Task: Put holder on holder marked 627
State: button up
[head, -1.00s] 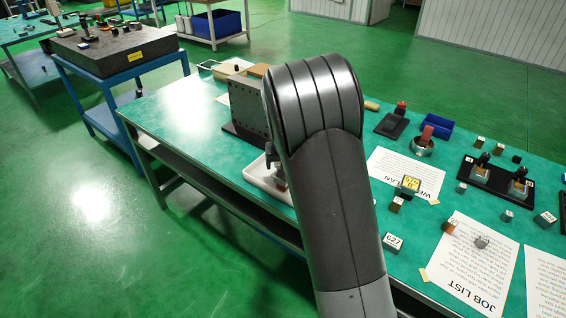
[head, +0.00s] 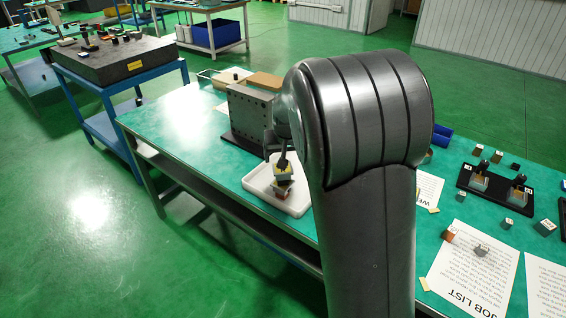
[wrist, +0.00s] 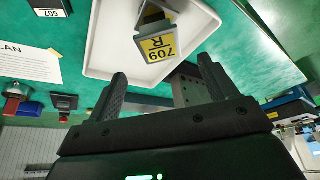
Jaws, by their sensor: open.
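A grey holder (wrist: 150,22) with a yellow label stands in the white tray (wrist: 100,45); the label seems to read 709 and R. In the head view, a yellow-marked piece (head: 284,174) shows in the tray (head: 256,184), close beside my arm. My gripper (wrist: 162,72) is open and empty in the wrist view, its fingers pointing toward the holder, which lies beyond the fingertips. A dark block (wrist: 48,8) with a white label, perhaps 607 or 627, is at the top left.
A drilled metal plate (head: 250,112) stands behind the tray. Papers (head: 470,268), small blocks and a black stand (head: 495,185) with two dark-topped pieces occupy the bench's right. Bare green bench lies left of the plate.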

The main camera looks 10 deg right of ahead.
jog(key=s+d+r+y, duration=0.1)
jog(key=s+d+r, duration=0.1)
jog(key=s+r, duration=0.45)
jog(key=s+d+r, duration=0.1)
jog(key=s+r, duration=0.3)
jog(key=s, duration=0.6)
jog(key=s+d+t+h, duration=0.1)
jog(key=s, duration=1.6)
jog(key=shift+s+d+r, duration=0.15)
jog(key=shift+s, duration=0.15)
